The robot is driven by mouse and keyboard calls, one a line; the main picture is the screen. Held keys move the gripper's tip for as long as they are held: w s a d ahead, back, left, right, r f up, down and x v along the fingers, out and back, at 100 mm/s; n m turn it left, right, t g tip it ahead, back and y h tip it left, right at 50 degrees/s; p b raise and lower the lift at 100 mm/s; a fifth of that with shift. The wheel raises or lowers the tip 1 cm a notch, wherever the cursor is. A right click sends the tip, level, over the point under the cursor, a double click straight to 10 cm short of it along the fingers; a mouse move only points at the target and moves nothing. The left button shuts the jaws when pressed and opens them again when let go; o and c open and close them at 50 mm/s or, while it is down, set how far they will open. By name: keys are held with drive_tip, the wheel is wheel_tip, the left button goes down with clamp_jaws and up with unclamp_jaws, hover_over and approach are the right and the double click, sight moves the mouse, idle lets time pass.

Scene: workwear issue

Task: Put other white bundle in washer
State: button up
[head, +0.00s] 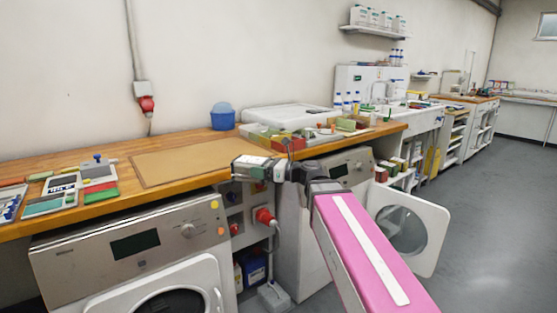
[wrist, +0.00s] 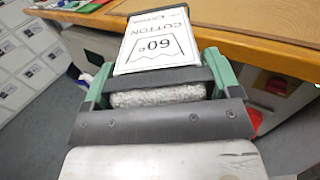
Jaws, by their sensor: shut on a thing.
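My gripper (wrist: 160,88) is shut on a pale, speckled bundle (wrist: 156,96) with a dark band and a white card reading "60° COTTON" (wrist: 155,45). The card sticks out beyond the green fingers. In the head view my gripper (head: 262,168) is at the front edge of the wooden worktop, between two washers. The left washer (head: 75,262) has its round door closed. The right washer (head: 352,168) has its door (head: 410,226) swung open to the right. My arm partly hides its front, and its drum opening cannot be seen. No other white bundle can be made out.
The wooden worktop (head: 60,220) bears a brown mat (head: 190,162), a blue tub (head: 222,117), a clear tray of items and flat cards at left. A red plug (head: 265,216) juts out between the washers. Grey floor (head: 490,220) is free at right.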

drive_tip(key=d+f+m+t+h, duration=0.1)
drive_tip(key=d+f+t, duration=0.1)
drive_tip(key=d+f, duration=0.6)
drive_tip(key=d+f+m+t+h, duration=0.1)
drive_tip(key=d+f+m+t, duration=0.1)
drive_tip(key=d+f, duration=0.7)
drive_tip(key=d, duration=0.8)
drive_tip(key=shift+f+t, duration=0.2)
drive_tip(key=shift+t, duration=0.2)
